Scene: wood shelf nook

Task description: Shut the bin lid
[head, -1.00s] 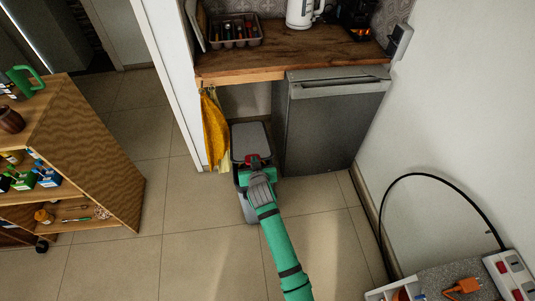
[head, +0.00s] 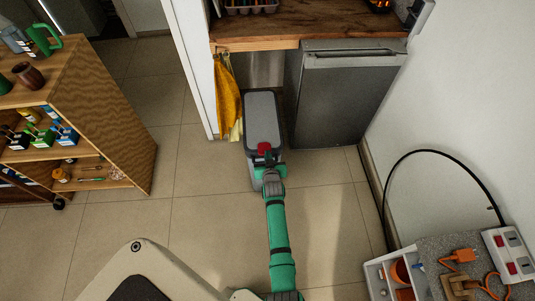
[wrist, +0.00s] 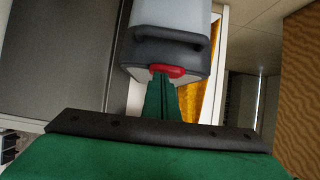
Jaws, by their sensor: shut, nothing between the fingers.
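The grey bin (head: 252,172) stands on the floor below the counter, left of the metal-fronted appliance. Its grey lid (head: 262,112) appears to lie flat across the top; I cannot tell whether it is fully seated. Contact is unclear, and the gripper hides part of the bin's near end.
The metal-fronted appliance (head: 340,98) is close on the right. A yellow cloth (head: 228,92) hangs just left of the bin. A wooden shelf (head: 115,120) stands further left. A cluttered grey worktop (head: 445,265) is at lower right. Tiled floor is clear between.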

